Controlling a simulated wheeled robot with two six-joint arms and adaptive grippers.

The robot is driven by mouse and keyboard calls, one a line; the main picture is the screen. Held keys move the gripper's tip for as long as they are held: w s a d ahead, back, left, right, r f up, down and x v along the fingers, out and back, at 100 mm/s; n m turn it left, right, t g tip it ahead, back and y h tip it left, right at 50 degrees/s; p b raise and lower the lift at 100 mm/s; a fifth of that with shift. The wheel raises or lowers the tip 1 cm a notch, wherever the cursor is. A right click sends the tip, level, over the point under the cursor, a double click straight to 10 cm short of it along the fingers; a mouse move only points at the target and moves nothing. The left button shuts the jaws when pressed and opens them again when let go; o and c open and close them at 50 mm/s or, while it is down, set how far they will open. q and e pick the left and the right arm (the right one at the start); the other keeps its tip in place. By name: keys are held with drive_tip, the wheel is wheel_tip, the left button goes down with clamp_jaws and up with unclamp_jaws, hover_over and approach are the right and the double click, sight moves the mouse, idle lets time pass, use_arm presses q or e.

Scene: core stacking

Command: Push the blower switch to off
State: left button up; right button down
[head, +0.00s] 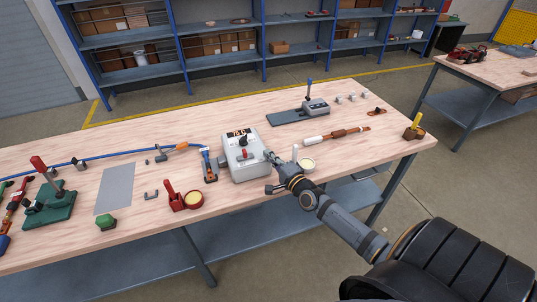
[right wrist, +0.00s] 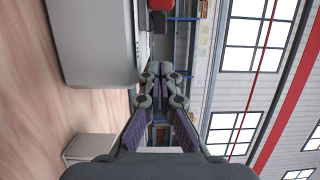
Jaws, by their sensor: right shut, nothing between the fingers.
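A pale grey box (head: 232,168) stands on the workbench, with a small display, a black knob (head: 243,141) and a small red part on its top; I take it to be the blower unit. The switch's setting is too small to tell. My right gripper (head: 270,157) is shut and empty beside the box's right side, near its top edge. In the right wrist view the closed fingertips (right wrist: 160,70) are near the box (right wrist: 92,40), and a red part (right wrist: 160,5) shows at the top edge. I cannot tell whether the fingers touch anything. My left gripper is not in view.
The workbench (head: 250,205) has free room in front.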

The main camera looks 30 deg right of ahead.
drive_tip(key=shift+s+p, duration=0.55)
drive_tip(key=shift+s, duration=3.5)
drive_tip(key=s+a+f+n+g+y, duration=0.2)
drive_tip(key=a+n+g, duration=0.1)
drive_tip(key=a+n, duration=0.4)
drive_tip(key=s+a+f+n+g+y, duration=0.2)
drive_tip(key=a+f+n+g, duration=0.15)
drive_tip(key=a, duration=0.55)
drive_tip(key=s+d+n+g+h, duration=0.3)
drive_tip(key=s+n+g+h, duration=0.35)
drive_tip(key=s, duration=0.65)
drive_tip(key=s+d+f+n+g+y, duration=0.1)
drive_tip(key=s+d+f, duration=0.1)
drive_tip(key=f, duration=1.3)
drive_tip(key=s+d+f+n+g, duration=0.1)
drive_tip(key=s+d+f+g, duration=0.1)
drive_tip(key=f, duration=1.3)
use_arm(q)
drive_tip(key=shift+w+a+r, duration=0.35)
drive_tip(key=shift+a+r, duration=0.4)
use_arm(e)
drive_tip(key=s+f, duration=1.3)
drive_tip(key=s, duration=0.4)
drive_tip(key=shift+s+d+f+m+g, duration=0.15)
drive_tip(key=shift+s+f+m+g, duration=0.05)
drive_tip(key=shift+m+g, duration=0.2)
